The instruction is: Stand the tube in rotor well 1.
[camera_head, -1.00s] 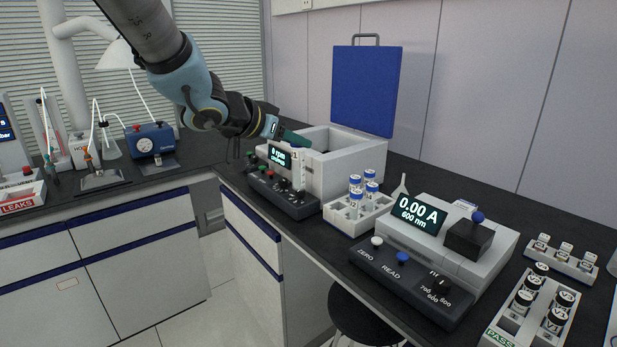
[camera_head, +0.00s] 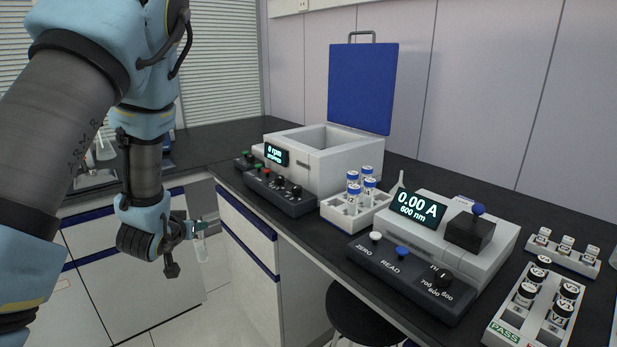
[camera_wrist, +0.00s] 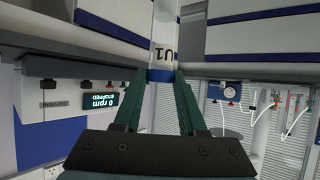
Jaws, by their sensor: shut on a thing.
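My gripper (camera_head: 201,227) is shut on a tube (camera_head: 202,249). It holds the tube hanging upright, low in front of the counter and left of the centrifuge. In the wrist view the green fingers (camera_wrist: 160,88) close on the tube (camera_wrist: 164,35) at a blue band; its label reads U1, upside down. The centrifuge (camera_head: 345,163) is a white box with its blue lid (camera_head: 362,88) standing open. Its display (camera_head: 277,153) shows 0 rpm, stopped. Its rotor and wells are hidden behind the front wall.
A white rack (camera_head: 345,217) with several blue-capped tubes stands right of the centrifuge, beside a photometer (camera_head: 455,240). A black button panel (camera_head: 280,192) lies before the centrifuge. Vial racks (camera_head: 530,310) stand at right. The counter edge and drawers (camera_head: 247,237) are close to my gripper.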

